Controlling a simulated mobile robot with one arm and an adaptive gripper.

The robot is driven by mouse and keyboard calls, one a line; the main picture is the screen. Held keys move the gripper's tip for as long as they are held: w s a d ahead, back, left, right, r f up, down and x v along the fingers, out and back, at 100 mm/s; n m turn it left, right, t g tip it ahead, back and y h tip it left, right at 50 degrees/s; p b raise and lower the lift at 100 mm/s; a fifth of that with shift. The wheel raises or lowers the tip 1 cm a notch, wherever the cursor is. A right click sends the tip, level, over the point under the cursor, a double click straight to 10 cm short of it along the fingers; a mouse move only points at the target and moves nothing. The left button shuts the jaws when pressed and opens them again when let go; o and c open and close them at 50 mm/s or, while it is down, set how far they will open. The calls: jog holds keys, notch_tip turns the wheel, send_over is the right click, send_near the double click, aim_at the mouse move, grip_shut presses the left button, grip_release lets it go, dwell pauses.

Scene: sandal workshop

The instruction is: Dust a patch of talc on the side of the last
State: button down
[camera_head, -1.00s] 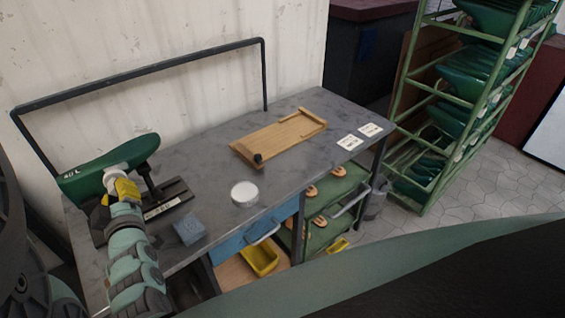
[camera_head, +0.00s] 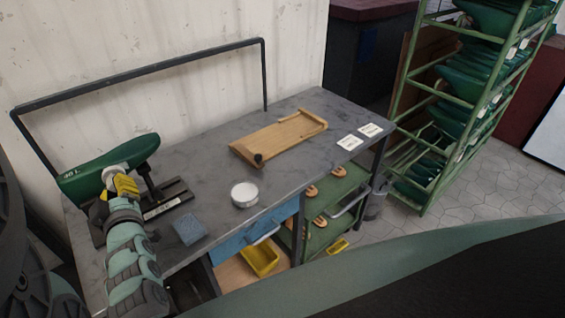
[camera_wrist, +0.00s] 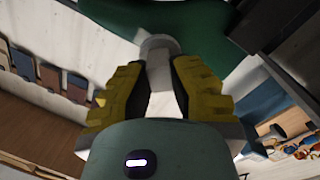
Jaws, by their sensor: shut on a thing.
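The green last (camera_head: 85,181) is mounted sideways on a dark stand (camera_head: 173,195) at the left end of the bench. My gripper (camera_head: 121,185), with yellow fingers, is at the last's near side. It is shut on a small pale puff (camera_head: 109,174), which appears to be against the last. In the wrist view the puff (camera_wrist: 158,45) shows between my fingertips (camera_wrist: 160,75), with the green last (camera_wrist: 215,25) behind it. I cannot tell whether a pale area beside the puff is talc. A round white-topped tin (camera_head: 244,192) stands on the bench.
A blue-grey block (camera_head: 189,229) lies near the front edge of the bench (camera_head: 205,150). A wooden board (camera_head: 280,138) and two white cards (camera_head: 350,142) lie farther right. A dark rail (camera_head: 140,72) runs behind. A green rack (camera_head: 445,95) stands at right.

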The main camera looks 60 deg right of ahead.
jog(key=shift+b+x, duration=0.35)
jog(key=shift+x, duration=0.5)
jog(key=shift+s+d+p, duration=0.25)
jog(key=shift+s+d, duration=0.2)
jog(key=shift+d, duration=0.45)
jog(key=shift+s+d+p, duration=0.2)
jog(key=shift+s+d, duration=0.3)
jog(key=shift+d, duration=0.45)
jog(key=shift+w+b, duration=0.1)
jog(key=shift+b, duration=0.25)
jog(key=a+b, duration=0.1)
jog(key=w+a+b, duration=0.1)
jog(key=shift+w+a+f, duration=0.1)
jog(key=shift+a+f, duration=0.1)
jog(key=shift+a, duration=0.15)
jog(key=shift+w+a+r+b, duration=0.1)
jog(key=shift+w+a+b, duration=0.15)
jog(key=shift+a+b, duration=0.25)
jog(key=shift+s+a, duration=0.1)
